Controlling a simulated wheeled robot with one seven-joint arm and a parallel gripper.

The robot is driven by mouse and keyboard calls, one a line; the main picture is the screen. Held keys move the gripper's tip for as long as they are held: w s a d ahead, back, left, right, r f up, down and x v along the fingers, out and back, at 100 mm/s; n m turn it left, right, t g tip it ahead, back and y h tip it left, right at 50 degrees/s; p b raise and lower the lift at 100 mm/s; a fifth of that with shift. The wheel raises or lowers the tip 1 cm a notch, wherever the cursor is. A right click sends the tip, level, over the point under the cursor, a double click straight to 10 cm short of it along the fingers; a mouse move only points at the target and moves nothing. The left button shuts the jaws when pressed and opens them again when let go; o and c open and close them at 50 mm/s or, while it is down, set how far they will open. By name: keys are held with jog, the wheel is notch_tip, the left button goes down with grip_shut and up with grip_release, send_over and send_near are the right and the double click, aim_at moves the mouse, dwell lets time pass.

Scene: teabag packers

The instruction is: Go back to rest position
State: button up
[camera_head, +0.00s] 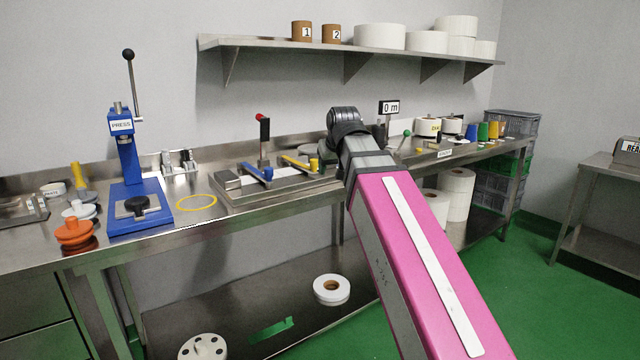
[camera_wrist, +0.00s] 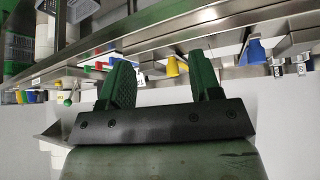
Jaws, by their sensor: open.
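My gripper (camera_wrist: 158,72) shows in the wrist view with its two green fingers spread wide apart. Nothing is between the fingers. The wrist view is upside down, with the steel bench (camera_wrist: 150,37) and its tools along the top of the picture. In the head view my pink arm reaches up from the lower right toward the bench (camera_head: 190,240). Its black wrist end is over the back of the bench, and the fingers cannot be made out there.
A blue press (camera_head: 140,205) stands on the bench at the left, with an orange knob-like part (camera_head: 74,232) beside it. A steel fixture (camera_head: 285,182) with levers lies left of my arm. A shelf (camera_head: 280,42) with rolls hangs above. Green floor (camera_head: 520,265) is clear at right.

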jog(key=d+f+m+g, duration=0.15)
jog(key=d+f, duration=0.25)
jog(key=f, duration=1)
jog(key=s+d+f+g, duration=0.1)
jog(key=s+d+f, duration=0.2)
jog(key=f, duration=0.7)
jog(key=s+d+f+m+g+h, duration=0.1)
jog(key=s+d+f, duration=0.3)
jog(key=f, duration=0.7)
jog(key=s+d+f+g, duration=0.3)
jog(key=d+f, duration=0.1)
jog(key=f, duration=0.7)
jog(key=shift+s+f+m, duration=0.2)
jog(key=shift+s+m, duration=0.1)
jog(key=shift+m, duration=0.05)
